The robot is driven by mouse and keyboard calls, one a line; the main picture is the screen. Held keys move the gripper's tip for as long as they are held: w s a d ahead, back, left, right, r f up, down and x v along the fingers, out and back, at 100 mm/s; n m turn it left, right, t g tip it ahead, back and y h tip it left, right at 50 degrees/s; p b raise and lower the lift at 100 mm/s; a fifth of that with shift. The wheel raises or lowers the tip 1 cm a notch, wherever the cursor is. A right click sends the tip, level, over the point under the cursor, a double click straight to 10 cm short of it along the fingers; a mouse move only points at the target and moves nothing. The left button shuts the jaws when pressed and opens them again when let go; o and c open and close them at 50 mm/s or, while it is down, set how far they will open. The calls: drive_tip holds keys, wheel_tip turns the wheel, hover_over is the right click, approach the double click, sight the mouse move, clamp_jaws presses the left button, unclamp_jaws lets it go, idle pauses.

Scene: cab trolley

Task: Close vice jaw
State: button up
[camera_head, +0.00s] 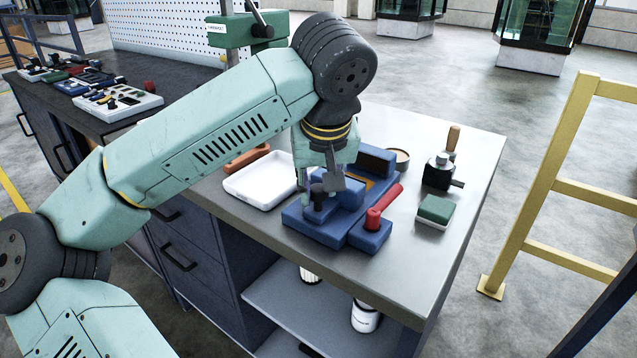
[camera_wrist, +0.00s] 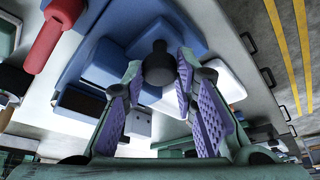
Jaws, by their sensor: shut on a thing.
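The blue vice (camera_head: 325,232) sits near the front of the metal-topped bench, with a red handle (camera_head: 384,206) sticking out at its right. Its raised blue back block (camera_head: 376,160) stands behind. My gripper (camera_head: 318,192) points down over the vice's left part, its fingers around a dark round-topped knob. In the wrist view the knob (camera_wrist: 158,68) sits between the purple-padded fingertips, and the red handle (camera_wrist: 48,38) is off to the left. The fingers partly hide the knob's lower part and the gap between the jaws.
A white tray (camera_head: 262,190) lies close to the vice's left, with an orange block (camera_head: 246,159) behind it. A round tin (camera_head: 398,160), a black tool (camera_head: 441,174) and a green-and-white block (camera_head: 434,211) stand to the right. The bench's front right corner is clear.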

clamp_jaws()
drive_tip(key=w+d, duration=0.1)
drive_tip(key=w, duration=0.1)
drive_tip(key=w+d, duration=0.2)
drive_tip(key=w, duration=0.1)
drive_tip(key=w+d+p, duration=0.1)
drive_tip(key=w+d, duration=0.1)
drive_tip(key=shift+w+d+r, duration=0.15)
drive_tip(key=shift+w, duration=0.1)
drive_tip(key=o, duration=0.5)
unclamp_jaws()
drive_tip(key=o, duration=0.3)
drive_tip(key=shift+d, duration=0.1)
drive_tip(key=shift+o, duration=0.6)
